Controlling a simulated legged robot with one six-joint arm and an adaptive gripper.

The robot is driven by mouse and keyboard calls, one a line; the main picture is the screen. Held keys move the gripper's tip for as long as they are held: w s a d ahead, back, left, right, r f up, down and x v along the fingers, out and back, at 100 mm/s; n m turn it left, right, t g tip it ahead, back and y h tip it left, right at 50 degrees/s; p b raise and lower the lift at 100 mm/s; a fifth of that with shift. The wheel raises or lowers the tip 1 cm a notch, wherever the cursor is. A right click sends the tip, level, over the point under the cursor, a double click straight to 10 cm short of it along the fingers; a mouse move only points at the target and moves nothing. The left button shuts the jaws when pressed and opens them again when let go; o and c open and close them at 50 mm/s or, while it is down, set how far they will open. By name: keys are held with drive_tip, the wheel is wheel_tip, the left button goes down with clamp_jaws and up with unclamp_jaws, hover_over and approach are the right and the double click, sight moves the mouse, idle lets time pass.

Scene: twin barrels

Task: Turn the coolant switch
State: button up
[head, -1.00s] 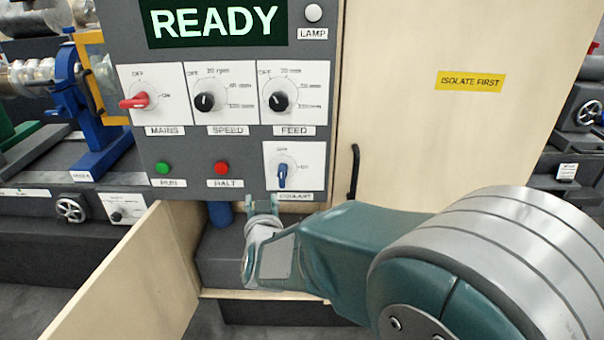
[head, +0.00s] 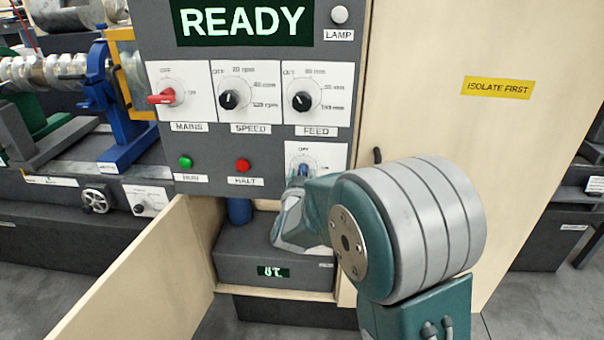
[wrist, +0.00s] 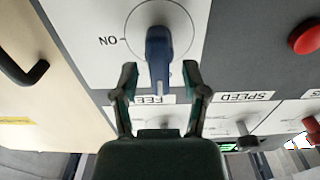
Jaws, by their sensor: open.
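The blue coolant switch (head: 303,170) is at the lower right of the grey control panel, on a white plate (head: 336,152). Its lower part and label are hidden behind my arm in the head view. In the wrist view, turned upside down, the blue handle (wrist: 158,48) lies along the picture's vertical, with its white mark at the lower end and "ON" to its left. My gripper (wrist: 160,76) is open, with one finger on each side of the handle's marked end. Whether either finger touches it I cannot tell. The fingers are hidden in the head view.
The feed knob (head: 301,101) and speed knob (head: 229,99) sit above, with the red mains switch (head: 162,97) at left. The green button (head: 185,162) and red button (head: 243,165) are left of the switch. A black door handle (wrist: 22,68) and an open wooden flap (head: 140,275) flank the panel.

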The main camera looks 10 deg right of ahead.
drive_tip(key=shift+w+d, duration=0.1)
drive_tip(key=shift+w, duration=0.2)
clamp_jaws()
